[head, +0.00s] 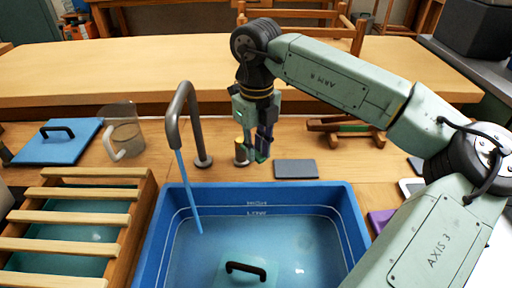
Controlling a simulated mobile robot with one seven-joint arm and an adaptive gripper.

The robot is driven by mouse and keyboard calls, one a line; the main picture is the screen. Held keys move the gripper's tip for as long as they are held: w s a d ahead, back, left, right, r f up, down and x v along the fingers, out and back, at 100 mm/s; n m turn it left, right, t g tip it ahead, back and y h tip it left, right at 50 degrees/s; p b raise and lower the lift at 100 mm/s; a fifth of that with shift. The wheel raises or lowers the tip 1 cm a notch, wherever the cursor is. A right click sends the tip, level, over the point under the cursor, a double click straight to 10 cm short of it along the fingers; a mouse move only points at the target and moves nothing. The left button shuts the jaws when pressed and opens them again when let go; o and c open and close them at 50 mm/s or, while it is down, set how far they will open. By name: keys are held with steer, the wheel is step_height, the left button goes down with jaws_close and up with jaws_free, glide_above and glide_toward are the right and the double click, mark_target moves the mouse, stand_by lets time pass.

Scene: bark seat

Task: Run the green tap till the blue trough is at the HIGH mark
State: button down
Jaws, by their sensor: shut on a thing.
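The blue trough (357,232) stands in front of the bench, holding clear water. A pale mark line and lettering (257,203) show on its far inner wall, with a second pale line of lettering just below. The water surface lies close to these lines; I cannot tell exactly where it meets them. A grey curved spout (187,100) pours a thin blue stream (188,195) into the trough. My gripper (260,150) points down behind the trough's far rim, shut on the green tap's handle, which the jaws mostly hide.
A black-handled lid (250,272) shows in the trough. A slatted wooden rack (75,212) over a green tub stands at left. A blue lid (58,142) and clear jug (122,135) are behind it. A grey slab (295,169) lies right of my gripper.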

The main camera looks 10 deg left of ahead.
mark_target(257, 154)
steer(key=c, duration=1.5)
jaws_free()
step_height(257, 154, up, 12)
steer(key=shift+r, duration=0.1)
